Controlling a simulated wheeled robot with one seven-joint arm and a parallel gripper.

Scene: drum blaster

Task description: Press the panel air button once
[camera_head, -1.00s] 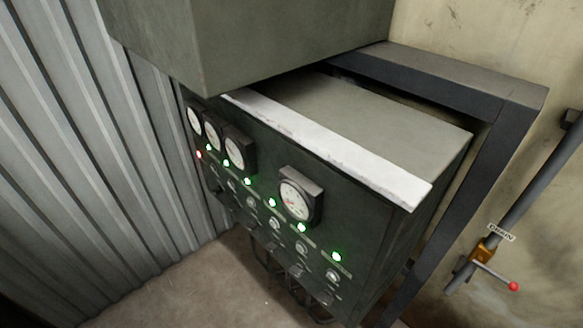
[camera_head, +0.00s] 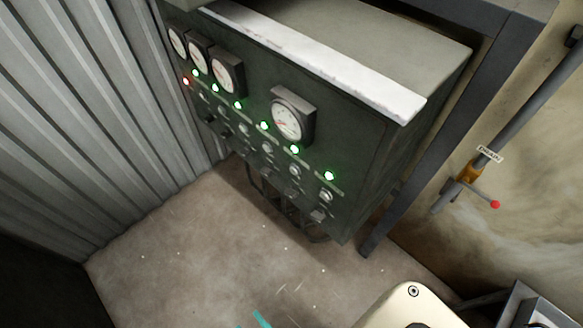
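The dark green control panel (camera_head: 350,160) hangs on a frame in the upper middle of the head view, its front facing down and left. Its front carries round white gauges (camera_head: 288,118), a row of lit green lamps (camera_head: 264,125) with one red lamp (camera_head: 186,81) at the far left, and a row of small knobs or buttons (camera_head: 295,170) below them. The labels are too small to read, so I cannot tell which control is the panel air button. My gripper is not in view.
Right of the panel, a wall pipe (camera_head: 530,100) carries a valve with a red-tipped lever (camera_head: 494,204) and a small white label. A corrugated metal wall (camera_head: 80,120) stands at the left. The floor (camera_head: 220,260) below and in front of the panel is mostly bare.

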